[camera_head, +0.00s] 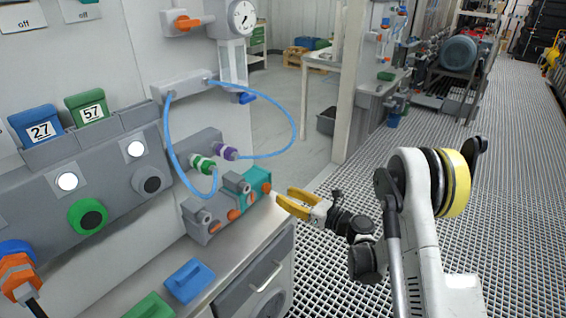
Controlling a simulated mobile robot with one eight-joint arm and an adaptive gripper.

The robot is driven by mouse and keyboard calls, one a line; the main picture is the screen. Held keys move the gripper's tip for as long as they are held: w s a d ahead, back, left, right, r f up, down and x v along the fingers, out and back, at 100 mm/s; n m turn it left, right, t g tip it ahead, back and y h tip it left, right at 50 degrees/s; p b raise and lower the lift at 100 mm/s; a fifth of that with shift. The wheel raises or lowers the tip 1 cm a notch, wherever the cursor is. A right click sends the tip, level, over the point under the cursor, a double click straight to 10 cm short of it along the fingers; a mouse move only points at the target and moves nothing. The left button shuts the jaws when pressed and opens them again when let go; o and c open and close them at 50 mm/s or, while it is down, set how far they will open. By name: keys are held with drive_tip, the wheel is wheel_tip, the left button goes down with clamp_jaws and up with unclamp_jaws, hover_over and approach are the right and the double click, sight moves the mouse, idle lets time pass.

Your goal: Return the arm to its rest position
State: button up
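My gripper (285,195), with two yellow fingers, hangs in the air right of the teal connector block, over the floor grating. Its fingers point left and stand a little apart, with nothing visible between them. My white arm (420,235), with black joints and a yellow band, is bent on the right side of the view. The gripper appears clear of the panel and the bench.
The panel at left carries a blue tag 27 (35,125), a green tag 57 (89,106), lit buttons and a looped blue hose (294,120). A teal block (254,186) and blue tray (188,281) sit on the bench. Open grating (425,135) lies behind my arm.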

drive_tip(key=s+d+r+n+g+h, duration=0.35)
drive_tip(key=s+r+n+h, duration=0.35)
drive_tip(key=s+r+n, duration=0.65)
drive_tip(key=s+d+n+h, duration=0.3)
drive_tip(key=s+d+n, duration=0.3)
drive_tip(key=s, duration=0.4)
drive_tip(key=s+d+n+h, duration=0.4)
drive_tip(key=s+d+n, duration=0.2)
drive_tip(key=s, duration=0.5)
drive_tip(key=shift+d+n, duration=0.3)
drive_tip(key=shift+n, duration=0.65)
